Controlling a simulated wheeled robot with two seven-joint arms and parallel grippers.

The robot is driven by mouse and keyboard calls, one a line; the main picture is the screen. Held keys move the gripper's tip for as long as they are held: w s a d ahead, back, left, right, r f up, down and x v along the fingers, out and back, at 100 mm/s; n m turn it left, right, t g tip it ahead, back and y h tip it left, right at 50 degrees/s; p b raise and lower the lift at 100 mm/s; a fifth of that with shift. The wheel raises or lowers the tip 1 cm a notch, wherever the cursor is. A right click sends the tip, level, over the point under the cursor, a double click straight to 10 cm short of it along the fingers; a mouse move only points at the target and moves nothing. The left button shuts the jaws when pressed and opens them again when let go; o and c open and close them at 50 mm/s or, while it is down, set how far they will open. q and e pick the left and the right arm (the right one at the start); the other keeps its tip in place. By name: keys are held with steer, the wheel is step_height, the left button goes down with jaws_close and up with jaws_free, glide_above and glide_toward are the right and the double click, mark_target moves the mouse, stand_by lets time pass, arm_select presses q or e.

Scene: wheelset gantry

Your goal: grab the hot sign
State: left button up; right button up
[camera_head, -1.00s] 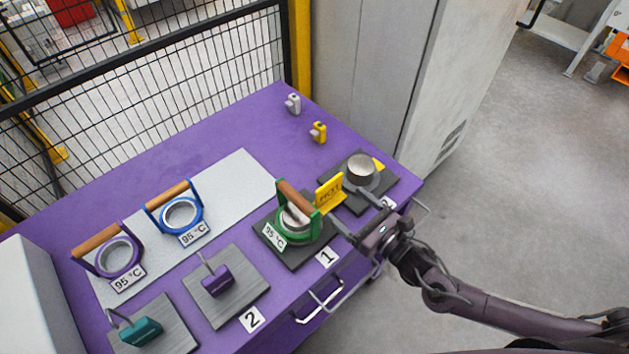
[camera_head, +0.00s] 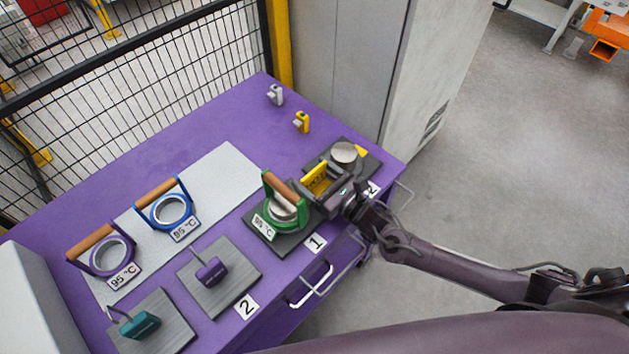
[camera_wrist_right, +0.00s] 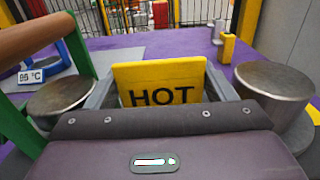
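The yellow hot sign (camera_head: 317,178) stands on the purple table beside the green-handled ring. In the right wrist view the sign (camera_wrist_right: 160,84) is upright, facing me with black "HOT" lettering, its lower part hidden by my gripper body. My right gripper (camera_head: 316,188) is at the sign, with one finger along each side edge. In the wrist view the gripper (camera_wrist_right: 160,88) looks open, the sign between its fingers; whether the fingers touch it I cannot tell. My left gripper is not in view.
The green ring holder (camera_head: 284,206) stands close left of the gripper, and a metal cylinder (camera_head: 346,154) close right. Blue (camera_head: 166,207) and purple (camera_head: 107,254) ring holders are farther left. Small grey (camera_head: 275,95) and yellow (camera_head: 302,122) pieces stand behind.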

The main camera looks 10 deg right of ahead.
steer(key=shift+c, duration=1.3)
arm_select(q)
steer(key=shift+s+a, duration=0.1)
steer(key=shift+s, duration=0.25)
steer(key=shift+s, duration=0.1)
arm_select(e)
steer(key=shift+r, duration=0.15)
